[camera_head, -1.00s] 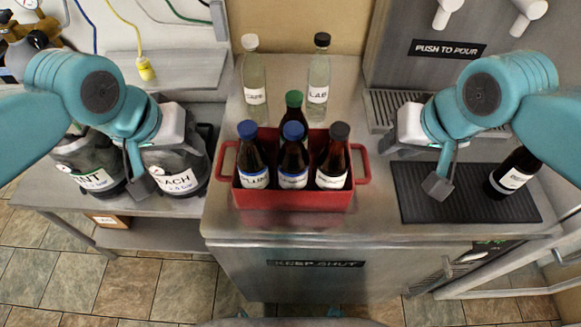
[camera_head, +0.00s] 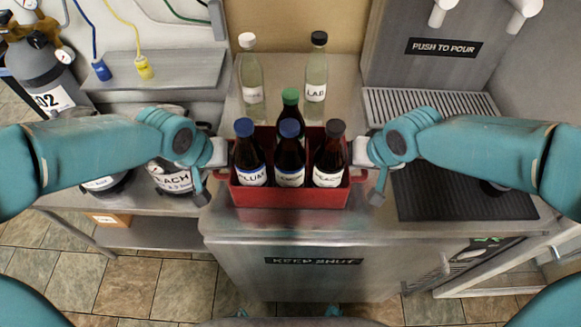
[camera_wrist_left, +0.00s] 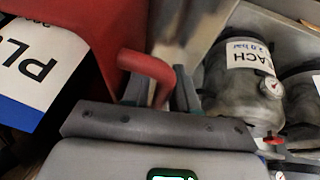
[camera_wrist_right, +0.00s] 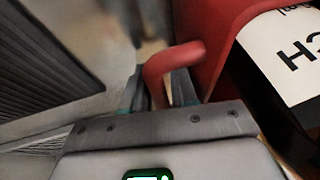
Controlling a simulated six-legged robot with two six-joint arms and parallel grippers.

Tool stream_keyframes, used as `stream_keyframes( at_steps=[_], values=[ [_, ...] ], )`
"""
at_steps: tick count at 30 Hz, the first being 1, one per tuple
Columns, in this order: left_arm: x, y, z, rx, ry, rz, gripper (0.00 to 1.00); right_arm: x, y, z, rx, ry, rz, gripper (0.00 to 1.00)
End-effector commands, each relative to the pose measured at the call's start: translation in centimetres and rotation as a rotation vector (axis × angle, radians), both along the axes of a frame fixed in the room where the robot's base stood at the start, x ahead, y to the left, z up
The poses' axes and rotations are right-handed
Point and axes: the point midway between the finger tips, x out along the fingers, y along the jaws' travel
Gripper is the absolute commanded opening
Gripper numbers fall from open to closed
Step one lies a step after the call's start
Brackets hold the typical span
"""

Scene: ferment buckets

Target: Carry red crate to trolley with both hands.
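The red crate (camera_head: 290,195) stands upright on the steel counter, holding several dark bottles with blue, green and black caps. It has a red handle at each end. My left gripper (camera_head: 222,172) is at the left handle; the left wrist view shows this handle (camera_wrist_left: 152,68) between the fingers. My right gripper (camera_head: 359,172) is at the right handle; the right wrist view shows that handle (camera_wrist_right: 172,58) between the fingers. Whether the fingers press on the handles is unclear. No trolley shows in these views.
Two clear bottles, one white-capped (camera_head: 251,75) and one black-capped (camera_head: 316,75), stand behind the crate on the counter (camera_head: 280,228). A dark ribbed mat (camera_head: 470,200) lies at right, with a bottle mostly hidden by my arm. Grey kegs (camera_head: 172,178) stand at left.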

Motion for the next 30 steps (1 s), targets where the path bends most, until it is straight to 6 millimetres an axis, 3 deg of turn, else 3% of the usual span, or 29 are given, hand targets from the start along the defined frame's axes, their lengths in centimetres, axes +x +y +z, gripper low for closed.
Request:
stream_keyframes(
  at_steps=[8,11,12,30],
  values=[
    [0.1,0.0,-0.1,0.000,-0.001,0.000,0.27,0.1,0.0,-0.1,0.000,-0.001,0.000,0.27],
    [0.0,0.0,-0.1,0.000,-0.001,0.000,0.01,0.1,0.0,-0.1,0.000,-0.001,0.000,0.01],
    [0.0,0.0,-0.1,0.000,0.000,0.000,0.00,0.1,0.0,-0.1,0.000,-0.001,0.000,0.00],
    [0.2,0.0,1.6,-0.001,-0.008,0.001,0.00,0.2,0.0,1.6,0.002,-0.008,-0.002,0.00]
  ],
)
